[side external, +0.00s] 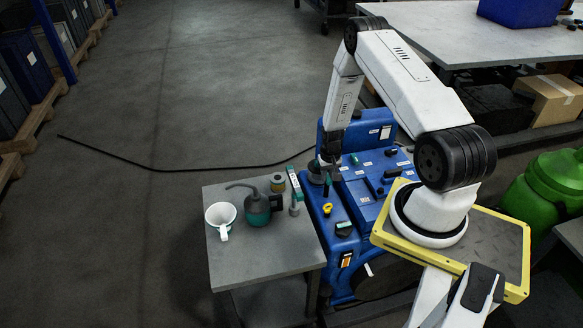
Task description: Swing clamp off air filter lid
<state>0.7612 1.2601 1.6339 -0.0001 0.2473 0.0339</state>
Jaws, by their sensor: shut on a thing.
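The blue diesel engine (357,207) stands beside the small grey table. A small grey round part (316,177), which looks like the air filter lid, sits at the engine's left edge. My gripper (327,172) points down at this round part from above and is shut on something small. That thing looks like the clamp, but the fingers and the small scale hide most of it. I cannot tell whether the clamp still lies across the lid.
A yellow-edged platform (505,240) is at right. The floor at left is mostly clear.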

